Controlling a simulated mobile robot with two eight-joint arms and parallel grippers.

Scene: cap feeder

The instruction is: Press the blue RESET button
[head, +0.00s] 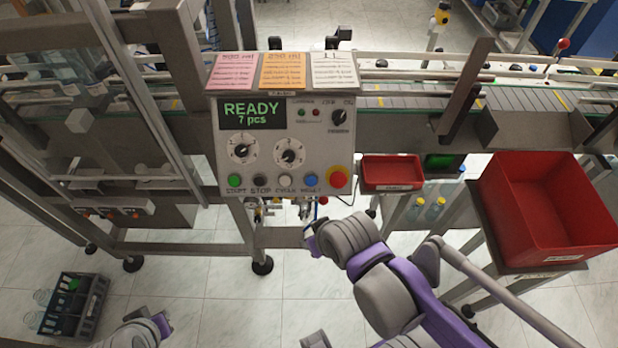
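The blue RESET button (310,180) is on the lower row of the grey control panel (270,165), between a white button and a red emergency stop. Its face is uncovered. My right arm reaches in from the lower right. The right gripper (314,222) is just below the panel's lower edge, under the blue button and apart from it. Its fingers are small and partly hidden by the wrist, so I cannot tell whether they are open or shut. Of my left arm only a grey and purple part shows at the bottom left; its gripper is not visible.
The panel display (252,115) reads READY, 7 pcs. Green (235,181), dark (260,181) and white (285,181) buttons sit left of the blue one; the red emergency stop (337,178) is close on its right. A small red bin (391,172) stands right of the panel.

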